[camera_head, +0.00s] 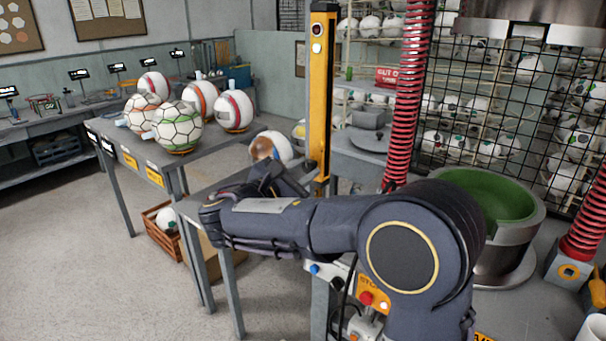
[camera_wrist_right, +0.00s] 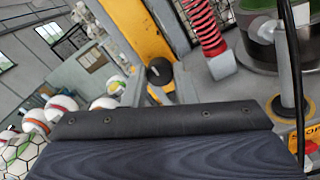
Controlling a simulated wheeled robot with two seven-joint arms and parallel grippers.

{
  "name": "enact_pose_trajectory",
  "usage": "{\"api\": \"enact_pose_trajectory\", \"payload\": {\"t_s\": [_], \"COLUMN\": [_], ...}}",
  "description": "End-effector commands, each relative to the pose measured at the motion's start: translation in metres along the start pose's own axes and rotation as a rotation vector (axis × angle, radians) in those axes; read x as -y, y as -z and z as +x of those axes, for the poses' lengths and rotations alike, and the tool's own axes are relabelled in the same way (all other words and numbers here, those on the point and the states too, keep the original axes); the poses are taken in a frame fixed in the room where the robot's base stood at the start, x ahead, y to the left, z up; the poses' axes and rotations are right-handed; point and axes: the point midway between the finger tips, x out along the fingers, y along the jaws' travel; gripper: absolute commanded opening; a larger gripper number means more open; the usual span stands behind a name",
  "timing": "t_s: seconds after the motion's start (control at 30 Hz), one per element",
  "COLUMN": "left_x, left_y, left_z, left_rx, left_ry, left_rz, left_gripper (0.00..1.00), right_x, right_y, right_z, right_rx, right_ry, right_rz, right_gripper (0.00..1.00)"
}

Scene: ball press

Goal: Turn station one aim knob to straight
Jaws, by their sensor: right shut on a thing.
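My right arm crosses the head view from the lower right. Its dark gripper (camera_head: 272,180) is over a grey bench, just in front of a brown, white and blue ball (camera_head: 268,147). In the right wrist view a dark part of my own arm fills the lower half. A black round part (camera_wrist_right: 159,71) shows beside the yellow post in that view. My left gripper is not in view.
A yellow post (camera_head: 321,95) stands behind my gripper, and red coiled hoses (camera_head: 408,95) hang to its right. A green-lined round tub (camera_head: 490,200) is at right. Several balls (camera_head: 178,128) sit on the left table.

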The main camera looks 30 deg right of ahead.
Motion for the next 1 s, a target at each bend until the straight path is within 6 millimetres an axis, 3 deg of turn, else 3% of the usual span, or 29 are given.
{"api": "enact_pose_trajectory", "payload": {"t_s": [0.47, 0.5, 0.63, 1.0], "left_x": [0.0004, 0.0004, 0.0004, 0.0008], "left_y": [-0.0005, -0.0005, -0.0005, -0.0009], "left_z": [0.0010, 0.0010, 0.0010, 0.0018], "left_rx": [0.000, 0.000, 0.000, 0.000], "left_ry": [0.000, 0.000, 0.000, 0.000], "left_rz": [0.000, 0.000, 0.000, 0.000], "left_gripper": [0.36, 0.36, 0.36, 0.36], "right_x": [0.0002, 0.0002, 0.0001, -0.0003], "right_y": [0.0005, 0.0005, 0.0004, 0.0007], "right_z": [-0.0004, -0.0004, -0.0003, -0.0066], "right_rx": [-0.001, -0.001, 0.000, 0.000], "right_ry": [0.000, 0.000, 0.000, -0.002], "right_rz": [0.017, 0.017, 0.017, 0.017], "right_gripper": [0.02, 0.29, 0.46, 0.47]}}
